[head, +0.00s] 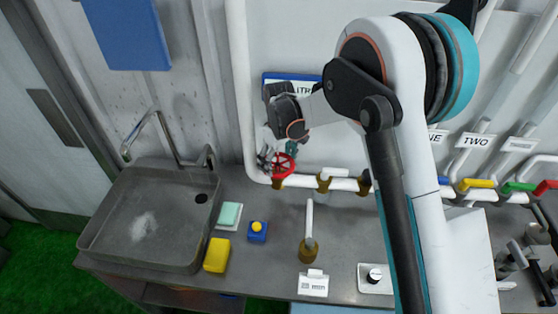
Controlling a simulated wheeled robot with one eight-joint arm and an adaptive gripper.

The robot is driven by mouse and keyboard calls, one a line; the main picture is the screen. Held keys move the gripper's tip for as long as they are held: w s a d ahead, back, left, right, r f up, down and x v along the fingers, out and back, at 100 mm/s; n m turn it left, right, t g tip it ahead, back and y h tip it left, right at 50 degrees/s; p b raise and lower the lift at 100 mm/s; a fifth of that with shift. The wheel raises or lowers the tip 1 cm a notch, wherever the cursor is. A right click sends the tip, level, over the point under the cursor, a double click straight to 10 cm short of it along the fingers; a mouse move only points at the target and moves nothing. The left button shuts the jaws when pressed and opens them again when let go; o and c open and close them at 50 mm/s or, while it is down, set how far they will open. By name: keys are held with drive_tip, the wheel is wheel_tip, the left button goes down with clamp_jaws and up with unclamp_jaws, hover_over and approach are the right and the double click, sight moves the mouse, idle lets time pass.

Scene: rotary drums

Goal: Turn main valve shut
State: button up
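A red round valve wheel (284,165) sits on the white pipe just above the counter, left of the picture's middle. My gripper (272,157) hangs at the wheel's upper left, very close to it. Its dark fingers overlap the wheel's left edge in this view. I cannot tell whether they touch the wheel or whether they are open or shut. No view shows the fingertips close up.
A grey sink (145,217) with a bent tap (160,120) is at the left. A yellow block (217,255), a blue box with a yellow button (257,231) and a green sponge (229,213) lie beside it. Yellow (477,184), green (519,187) and red (546,186) handles line the pipe at right.

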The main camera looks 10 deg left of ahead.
drive_tip(key=shift+f, duration=0.2)
drive_tip(key=shift+f+m+b, duration=0.1)
drive_tip(key=shift+m+b, duration=0.3)
drive_tip(key=shift+b, duration=0.1)
drive_tip(key=shift+o, duration=0.4)
drive_tip(key=shift+m, duration=0.3)
drive_tip(key=o, duration=0.8)
drive_tip(key=shift+o, duration=0.4)
drive_tip(key=shift+w, duration=0.1)
